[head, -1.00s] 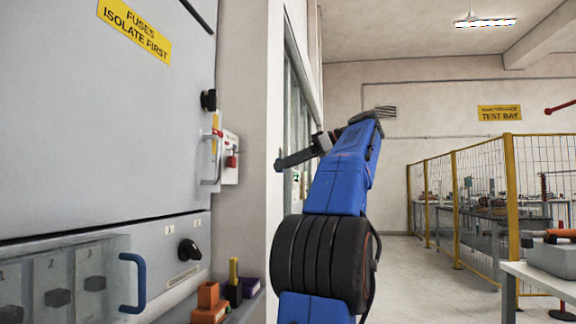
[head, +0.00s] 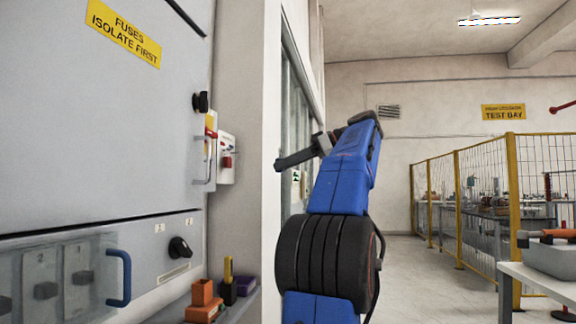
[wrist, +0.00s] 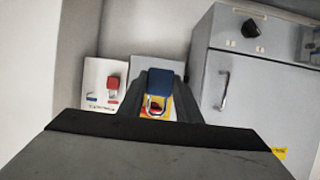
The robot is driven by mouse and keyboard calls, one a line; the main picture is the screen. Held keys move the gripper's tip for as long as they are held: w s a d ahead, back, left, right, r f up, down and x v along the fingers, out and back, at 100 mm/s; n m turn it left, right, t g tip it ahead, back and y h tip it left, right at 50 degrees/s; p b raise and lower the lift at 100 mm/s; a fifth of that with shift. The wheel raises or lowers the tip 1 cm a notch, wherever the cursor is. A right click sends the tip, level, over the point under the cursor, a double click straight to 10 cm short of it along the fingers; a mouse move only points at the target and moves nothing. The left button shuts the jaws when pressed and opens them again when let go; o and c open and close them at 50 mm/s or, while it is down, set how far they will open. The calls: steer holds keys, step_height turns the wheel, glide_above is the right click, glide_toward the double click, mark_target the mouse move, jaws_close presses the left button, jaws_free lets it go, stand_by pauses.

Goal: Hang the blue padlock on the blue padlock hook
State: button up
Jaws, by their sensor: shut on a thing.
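In the wrist view the blue padlock (wrist: 159,81) is held between the two fingers of my gripper (wrist: 160,90). Its blue body is toward the top of the picture and its metal shackle toward the bottom. Beyond it to the left is a white board (wrist: 92,75) with a red padlock (wrist: 113,82) on it and small blue and red marks. The blue padlock hook cannot be made out clearly. In the head view my gripper (head: 292,159) is right of the board (head: 225,170), apart from it in the picture; the held padlock cannot be seen there.
A grey cabinet (head: 100,130) with a handle and knobs fills the left. A shelf below holds small orange (head: 203,300), yellow and purple items. A pale wall edge (head: 272,110) stands between board and arm. Open floor and a yellow fence (head: 480,200) are right.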

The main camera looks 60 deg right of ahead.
steer(key=shift+s+d, duration=0.1)
steer(key=shift+s, duration=0.15)
